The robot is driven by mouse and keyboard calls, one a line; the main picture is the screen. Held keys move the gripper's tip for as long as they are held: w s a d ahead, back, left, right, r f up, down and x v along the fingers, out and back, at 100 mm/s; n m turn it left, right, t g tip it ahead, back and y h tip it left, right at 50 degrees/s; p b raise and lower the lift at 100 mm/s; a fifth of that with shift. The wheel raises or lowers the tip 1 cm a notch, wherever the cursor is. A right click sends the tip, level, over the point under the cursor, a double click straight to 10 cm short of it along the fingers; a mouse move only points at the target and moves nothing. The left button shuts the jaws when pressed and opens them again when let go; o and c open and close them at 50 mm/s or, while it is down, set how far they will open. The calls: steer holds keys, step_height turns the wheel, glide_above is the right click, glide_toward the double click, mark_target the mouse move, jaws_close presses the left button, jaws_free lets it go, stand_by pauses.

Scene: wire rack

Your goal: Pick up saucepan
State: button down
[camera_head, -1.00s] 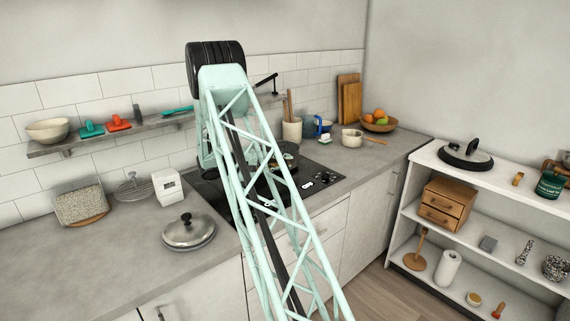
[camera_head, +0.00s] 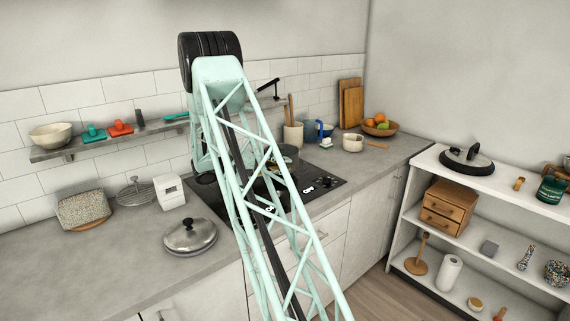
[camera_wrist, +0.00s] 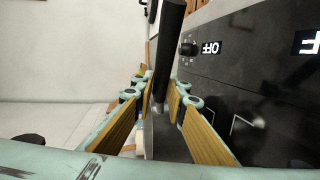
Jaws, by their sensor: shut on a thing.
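The saucepan (camera_head: 290,152) is a dark pot at the hob, mostly hidden behind my arm in the head view. In the wrist view its straight black handle (camera_wrist: 170,40) runs down between the two fingers. My gripper (camera_wrist: 163,102) is shut on this handle, with its tan-padded fingers on either side. The pot's body is out of the wrist view. My gripper is hidden behind my arm in the head view. I cannot tell whether the pot touches the hob.
The black hob (camera_head: 325,184) has lit displays. A steel lid (camera_head: 190,236) lies on the counter in front. A white box (camera_head: 169,191) stands left of the hob. A cream pot (camera_head: 352,142) and a fruit bowl (camera_head: 380,128) stand to the right. A wall shelf (camera_head: 110,138) runs behind.

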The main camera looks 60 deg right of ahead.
steer(key=s+a+r+p, duration=0.1)
steer(key=s+a, duration=0.3)
steer(key=a, duration=0.7)
steer(key=shift+r, duration=0.2)
stand_by(0.6)
steer(key=shift+a, duration=0.1)
stand_by(0.4)
